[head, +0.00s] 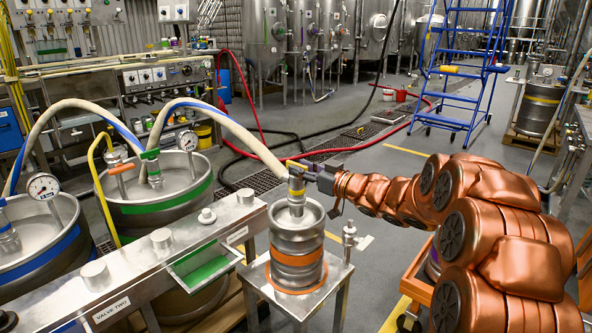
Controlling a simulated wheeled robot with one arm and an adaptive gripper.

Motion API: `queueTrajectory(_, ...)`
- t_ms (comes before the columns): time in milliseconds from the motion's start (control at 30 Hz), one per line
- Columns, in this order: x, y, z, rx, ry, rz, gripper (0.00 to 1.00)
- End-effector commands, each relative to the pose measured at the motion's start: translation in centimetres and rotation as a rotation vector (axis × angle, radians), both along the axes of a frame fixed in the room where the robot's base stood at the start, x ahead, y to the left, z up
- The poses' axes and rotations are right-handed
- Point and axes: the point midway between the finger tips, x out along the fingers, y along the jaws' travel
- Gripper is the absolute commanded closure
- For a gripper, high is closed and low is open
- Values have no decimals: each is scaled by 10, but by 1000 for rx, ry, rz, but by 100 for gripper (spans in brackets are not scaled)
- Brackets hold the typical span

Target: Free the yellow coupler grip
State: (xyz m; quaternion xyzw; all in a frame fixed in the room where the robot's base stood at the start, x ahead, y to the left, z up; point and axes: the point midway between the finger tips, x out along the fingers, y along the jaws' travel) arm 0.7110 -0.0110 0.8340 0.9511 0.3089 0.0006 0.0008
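The yellow coupler grip (296,195) is a small yellow band low on the coupler that stands upright on the small steel keg (297,240). A beige hose (238,135) joins the coupler from the upper left. My gripper (309,174) reaches in from the right at the coupler's upper part, just above the yellow band. Its fingers are small and partly blend with the coupler, so I cannot tell whether they are closed on it or only beside it.
The small keg has an orange band and stands on a square metal stand (337,271). Left of it is a metal rail with knobs (160,262) and a small tray (207,262). Two large kegs stand behind, one with a green band (172,200). Open floor lies behind my arm.

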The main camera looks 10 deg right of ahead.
Motion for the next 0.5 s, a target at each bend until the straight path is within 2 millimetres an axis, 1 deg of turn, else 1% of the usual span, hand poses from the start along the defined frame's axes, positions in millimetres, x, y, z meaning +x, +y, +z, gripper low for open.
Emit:
queueTrajectory(100,10,8,-2,2,1,3,64)
queueTrajectory(200,15,12,-2,2,2,3,64)
queueTrajectory(500,19,14,-1,2,1,1,64)
